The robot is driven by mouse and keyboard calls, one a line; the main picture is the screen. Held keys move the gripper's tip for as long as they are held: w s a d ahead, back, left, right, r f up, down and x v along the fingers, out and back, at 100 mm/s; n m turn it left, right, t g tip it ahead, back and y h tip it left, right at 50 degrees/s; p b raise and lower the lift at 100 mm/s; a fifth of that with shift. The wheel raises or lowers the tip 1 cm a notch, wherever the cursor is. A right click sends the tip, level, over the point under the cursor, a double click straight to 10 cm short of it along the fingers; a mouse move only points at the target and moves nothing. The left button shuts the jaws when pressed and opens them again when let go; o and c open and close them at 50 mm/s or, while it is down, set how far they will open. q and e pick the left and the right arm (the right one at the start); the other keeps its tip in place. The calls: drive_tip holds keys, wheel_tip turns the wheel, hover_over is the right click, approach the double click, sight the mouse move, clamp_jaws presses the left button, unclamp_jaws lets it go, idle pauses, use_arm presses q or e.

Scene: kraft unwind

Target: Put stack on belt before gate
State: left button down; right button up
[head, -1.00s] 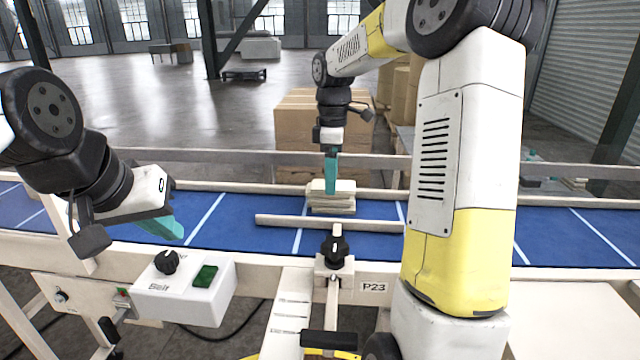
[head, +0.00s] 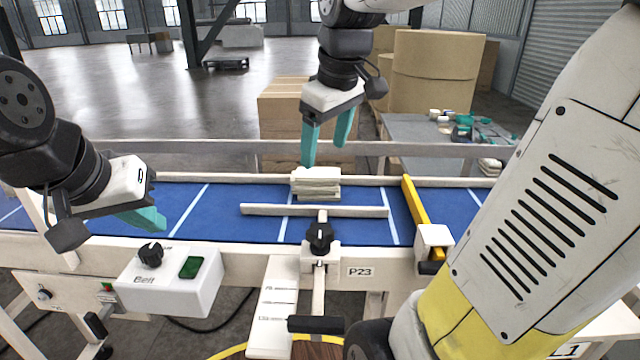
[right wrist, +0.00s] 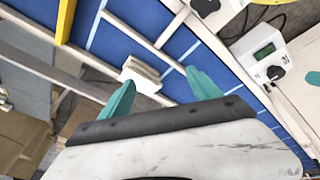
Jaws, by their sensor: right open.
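A stack of flat pale pieces (head: 316,184) lies on the blue belt (head: 235,205), behind a pale horizontal bar (head: 350,212). The yellow gate bar (head: 416,205) crosses the belt to the right of the stack. My right gripper (head: 325,152) is open and empty above the stack, its teal fingers apart. The right wrist view shows the stack (right wrist: 147,76) beyond and between the open fingertips (right wrist: 166,86), not gripped. My left gripper (head: 150,218) is low over the left part of the belt, away from the stack; its finger gap cannot be made out.
A control box with a knob and green display (head: 170,280) stands at the belt's front edge. A black clamp knob (head: 320,237) stands before the pale bar. Cardboard boxes (head: 285,110) and a grey table with small items (head: 430,130) are behind the belt's rear rail (head: 220,146).

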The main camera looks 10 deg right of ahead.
drive_tip(key=s+f+m+t, duration=0.1)
drive_tip(key=s+f+m, duration=0.1)
drive_tip(key=s, duration=0.3)
drive_tip(key=s+f+m+t+y, duration=0.1)
drive_tip(key=s+f+m, duration=0.1)
drive_tip(key=s+m, duration=0.2)
drive_tip(key=shift+s+a+f+t, duration=0.3)
drive_tip(key=shift+s+a+f, duration=0.1)
drive_tip(key=shift+s, duration=0.15)
